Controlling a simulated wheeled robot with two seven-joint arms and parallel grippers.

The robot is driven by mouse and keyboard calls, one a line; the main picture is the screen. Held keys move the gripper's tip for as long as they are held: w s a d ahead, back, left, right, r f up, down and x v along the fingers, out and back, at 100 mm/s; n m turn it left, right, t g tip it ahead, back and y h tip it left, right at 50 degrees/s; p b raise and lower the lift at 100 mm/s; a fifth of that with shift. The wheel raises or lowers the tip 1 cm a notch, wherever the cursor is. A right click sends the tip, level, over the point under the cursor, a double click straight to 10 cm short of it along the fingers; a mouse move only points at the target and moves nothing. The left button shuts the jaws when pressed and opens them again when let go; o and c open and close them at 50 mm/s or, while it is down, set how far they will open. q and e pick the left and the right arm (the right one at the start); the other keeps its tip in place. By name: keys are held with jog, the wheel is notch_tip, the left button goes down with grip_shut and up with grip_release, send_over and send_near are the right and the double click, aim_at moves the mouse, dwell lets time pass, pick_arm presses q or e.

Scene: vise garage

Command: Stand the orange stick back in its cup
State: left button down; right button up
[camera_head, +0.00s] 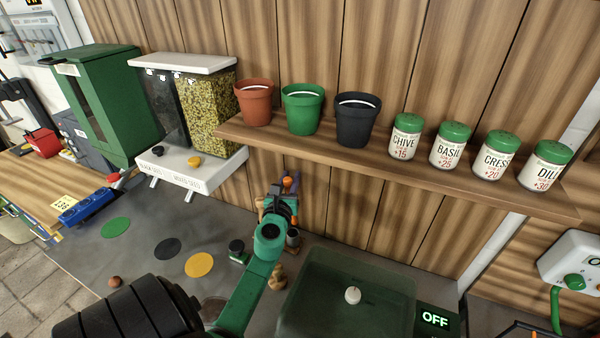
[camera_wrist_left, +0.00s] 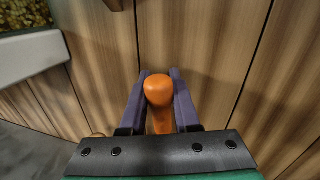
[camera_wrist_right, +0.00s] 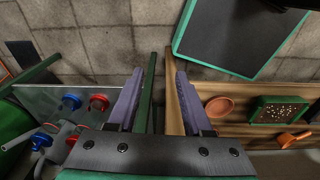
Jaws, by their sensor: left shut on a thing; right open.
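The orange stick (camera_wrist_left: 160,92) has a rounded end and stands between the purple fingers of my left gripper (camera_wrist_left: 158,78), which is shut on it. In the head view the orange end (camera_head: 287,183) shows at my left gripper (camera_head: 291,182), in front of the wood wall and above the back of the counter. A small dark grey cup (camera_head: 293,238) stands just below and right of the gripper, partly hidden by my arm. The stick's lower end is hidden. My right gripper (camera_wrist_right: 160,76) is open, away from the stick, over the floor side.
A shelf (camera_head: 400,162) with several pots and spice jars runs above. A small dark jar (camera_head: 237,247) and tan figures (camera_head: 278,278) stand close to the arm. A seed dispenser (camera_head: 190,170) is left.

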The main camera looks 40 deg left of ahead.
pick_arm(q)
jog(key=shift+s+f+b, duration=0.55)
jog(key=shift+s+b, duration=0.15)
jog(key=shift+b, duration=0.1)
jog(key=shift+d+f+b, duration=0.1)
jog(key=shift+f+b, duration=0.25)
jog(key=f+b, duration=0.5)
jog(key=shift+w+f, duration=0.1)
jog(key=shift+w, duration=0.15)
pick_arm(e)
notch_tip(320, 180, down, 7)
jog(key=s, duration=0.1)
jog(key=shift+a+f, duration=0.15)
jog(key=shift+f, duration=0.05)
pick_arm(q)
grip_release()
pick_arm(e)
jog(key=shift+s, duration=0.1)
